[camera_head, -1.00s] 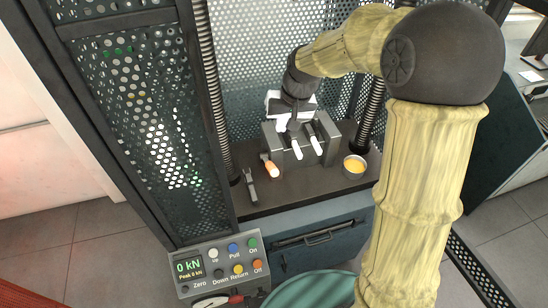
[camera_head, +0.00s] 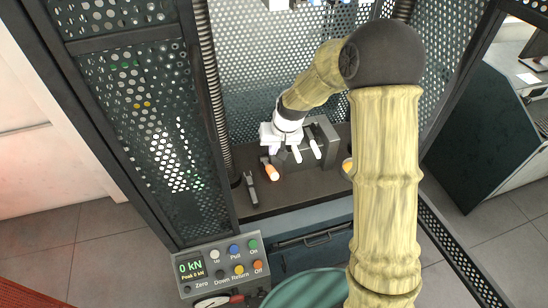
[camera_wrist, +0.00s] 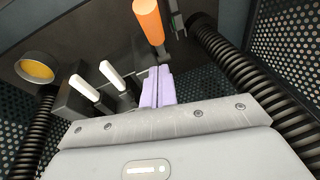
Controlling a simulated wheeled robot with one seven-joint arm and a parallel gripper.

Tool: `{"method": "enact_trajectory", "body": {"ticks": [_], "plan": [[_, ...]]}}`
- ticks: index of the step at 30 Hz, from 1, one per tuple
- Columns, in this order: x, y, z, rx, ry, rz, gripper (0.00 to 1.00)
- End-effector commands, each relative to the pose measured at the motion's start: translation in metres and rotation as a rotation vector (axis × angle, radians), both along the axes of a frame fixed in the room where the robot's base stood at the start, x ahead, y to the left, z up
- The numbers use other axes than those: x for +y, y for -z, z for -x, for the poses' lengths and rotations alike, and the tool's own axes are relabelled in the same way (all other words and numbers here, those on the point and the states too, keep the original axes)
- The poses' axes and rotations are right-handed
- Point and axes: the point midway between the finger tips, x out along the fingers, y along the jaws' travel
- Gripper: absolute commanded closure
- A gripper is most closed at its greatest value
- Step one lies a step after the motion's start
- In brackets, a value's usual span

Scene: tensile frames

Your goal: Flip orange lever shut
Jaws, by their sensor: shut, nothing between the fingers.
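The orange lever (camera_head: 271,171) sticks out toward the front at the left end of a grey fixture (camera_head: 329,142) on the machine's dark bed. In the wrist view the orange lever (camera_wrist: 149,22) is at the top, beyond the fingertips. My gripper (camera_head: 274,150) is just behind the lever, its pale purple fingers together and empty. In the wrist view my gripper (camera_wrist: 158,86) points toward the lever's base. I cannot tell whether the fingers touch it. Two white levers (camera_head: 297,154) (camera_head: 315,150) stand to the right of the orange one.
A small dish with yellow contents (camera_wrist: 37,68) is on the bed, partly hidden by my arm in the head view. A dark tool (camera_head: 250,187) lies left of the orange lever. Ribbed columns (camera_head: 212,90) and perforated panels surround the bed. A control box (camera_head: 218,267) is in front.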

Motion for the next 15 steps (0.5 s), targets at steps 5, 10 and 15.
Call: {"method": "enact_trajectory", "body": {"ticks": [5, 10, 15], "plan": [[0.001, 0.021, 0.014, 0.005, 0.0, 0.001, 1.0], [0.002, 0.033, 0.02, 0.001, 0.0, 0.0, 1.0], [0.002, 0.035, 0.021, 0.0, 0.0, 0.0, 1.0]]}}
